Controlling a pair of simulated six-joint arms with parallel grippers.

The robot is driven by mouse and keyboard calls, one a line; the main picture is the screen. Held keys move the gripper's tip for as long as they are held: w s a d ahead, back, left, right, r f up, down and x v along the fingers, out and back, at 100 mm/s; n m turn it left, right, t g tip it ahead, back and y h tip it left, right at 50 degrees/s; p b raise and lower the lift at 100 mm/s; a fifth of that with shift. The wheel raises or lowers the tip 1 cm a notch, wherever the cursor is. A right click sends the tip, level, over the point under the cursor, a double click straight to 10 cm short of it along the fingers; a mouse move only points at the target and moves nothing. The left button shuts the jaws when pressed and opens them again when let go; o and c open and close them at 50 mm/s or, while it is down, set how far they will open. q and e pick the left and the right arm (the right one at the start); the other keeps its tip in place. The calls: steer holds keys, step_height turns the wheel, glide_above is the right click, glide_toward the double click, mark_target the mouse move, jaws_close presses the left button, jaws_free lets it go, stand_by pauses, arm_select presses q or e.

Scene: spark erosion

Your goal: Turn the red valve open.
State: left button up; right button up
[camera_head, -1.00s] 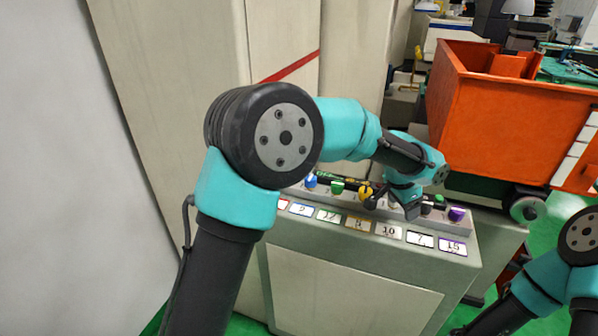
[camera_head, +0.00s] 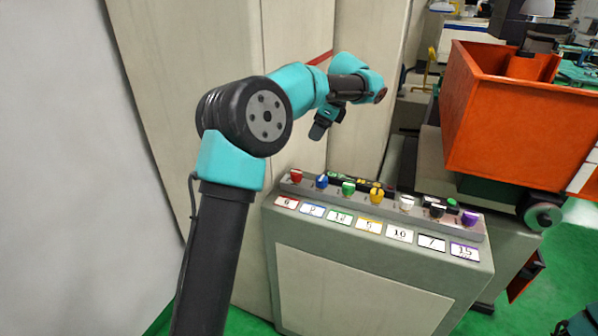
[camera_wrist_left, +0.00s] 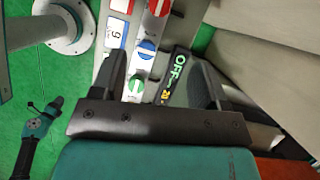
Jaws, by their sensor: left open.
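The red valve (camera_head: 296,176) is the leftmost knob in a row on a grey control panel (camera_head: 375,263). It also shows in the left wrist view (camera_wrist_left: 158,7), at the top edge and partly cut off. My left gripper (camera_head: 319,131) is raised above and behind the left end of the row, pointing down, apart from every knob. In the left wrist view its two dark fingers (camera_wrist_left: 157,72) are spread and empty, with the blue knob (camera_wrist_left: 146,49) and green knob (camera_wrist_left: 135,88) showing between them. A small, distant arm end shows at lower left there; its jaws are unclear.
Yellow (camera_head: 376,194), white (camera_head: 406,202), black (camera_head: 437,210) and purple (camera_head: 469,218) knobs continue the row, with number labels in front. A dark display (camera_wrist_left: 180,65) reading OFF lies behind the knobs. A large orange bin (camera_head: 510,120) stands at the right.

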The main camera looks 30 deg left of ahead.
mark_target(296, 172)
arm_select(q)
steer(key=shift+f, duration=0.1)
steer(key=x, duration=1.7)
steer(key=shift+f, duration=0.15)
steer(key=c, duration=0.9)
